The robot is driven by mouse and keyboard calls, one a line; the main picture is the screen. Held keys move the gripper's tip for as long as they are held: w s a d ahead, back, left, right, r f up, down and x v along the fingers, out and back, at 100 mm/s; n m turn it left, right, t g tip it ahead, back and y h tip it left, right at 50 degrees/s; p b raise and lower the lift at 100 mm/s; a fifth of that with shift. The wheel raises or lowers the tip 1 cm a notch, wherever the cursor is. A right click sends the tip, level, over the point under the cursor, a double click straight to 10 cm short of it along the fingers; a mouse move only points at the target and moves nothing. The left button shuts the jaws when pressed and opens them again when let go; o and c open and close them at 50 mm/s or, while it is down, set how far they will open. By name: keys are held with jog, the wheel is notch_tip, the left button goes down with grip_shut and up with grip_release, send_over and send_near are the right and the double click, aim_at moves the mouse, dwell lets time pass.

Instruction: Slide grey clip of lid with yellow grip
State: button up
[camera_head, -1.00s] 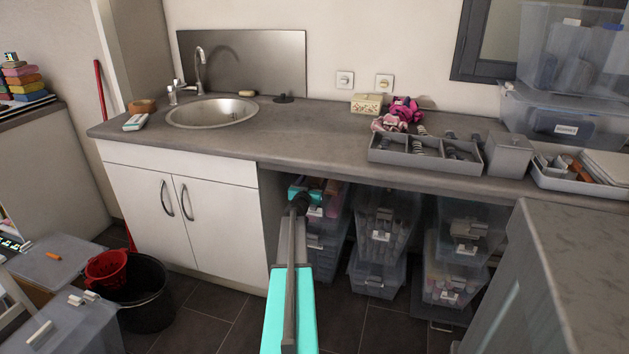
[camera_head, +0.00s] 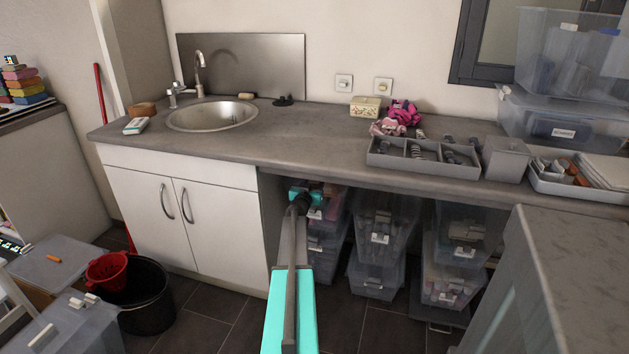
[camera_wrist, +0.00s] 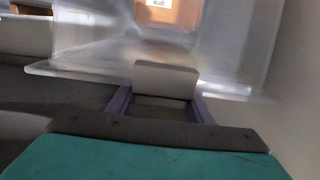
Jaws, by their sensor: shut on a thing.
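My gripper (camera_wrist: 161,98) reaches under the counter at the left stack of clear bins (camera_head: 325,240). In the wrist view its two fingers stand either side of a pale grey clip (camera_wrist: 166,78) at the rim of a translucent bin or lid (camera_wrist: 95,68), and it is shut on this clip. An orange thing with a white label shows behind the clear plastic. I cannot make out a yellow grip in either view. In the head view, my arm hides part of the stack and the clip cannot be told apart.
The counter (camera_head: 290,135) hangs over my gripper. The white cupboard (camera_head: 185,215) stands to the left. More clear bins (camera_head: 380,235) stand to the right under the counter. A black bucket (camera_head: 145,300) and a grey unit (camera_head: 560,270) flank the floor.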

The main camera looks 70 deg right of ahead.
jog(key=o, duration=1.5)
jog(key=shift+d, duration=0.1)
jog(key=shift+s+a, duration=0.15)
jog(key=shift+a, duration=2.15)
jog(key=shift+s+a, duration=0.15)
jog(key=shift+a, duration=2.15)
jog(key=shift+s+a, duration=0.15)
jog(key=shift+a, duration=2.15)
jog(key=shift+s, duration=0.1)
